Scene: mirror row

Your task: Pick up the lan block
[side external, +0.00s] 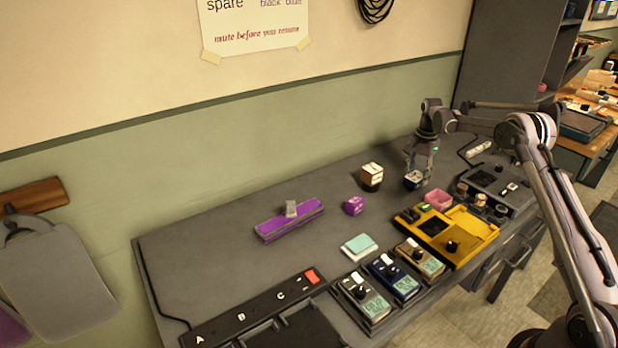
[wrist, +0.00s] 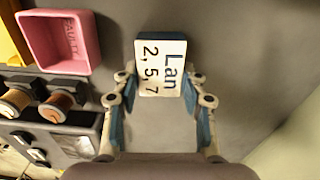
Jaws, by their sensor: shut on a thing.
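The lan block (wrist: 161,67) has a white top lettered "Lan 2, 5, 7" and a dark blue side. It sits between the fingertips of my gripper (wrist: 160,88) in the wrist view. In the side external view the block (side external: 413,178) shows at the lower end of my gripper (side external: 416,172), at the back right of the grey table. My gripper is shut on the block. I cannot tell whether the block touches the table or is slightly above it.
A pink tray marked "FAULTY" (wrist: 62,42) stands close to the block; it also shows in the side view (side external: 438,201). A yellow device (side external: 470,229) lies in front. A purple block (side external: 354,205) and a white-topped block (side external: 372,174) stand left. The back table strip is clear.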

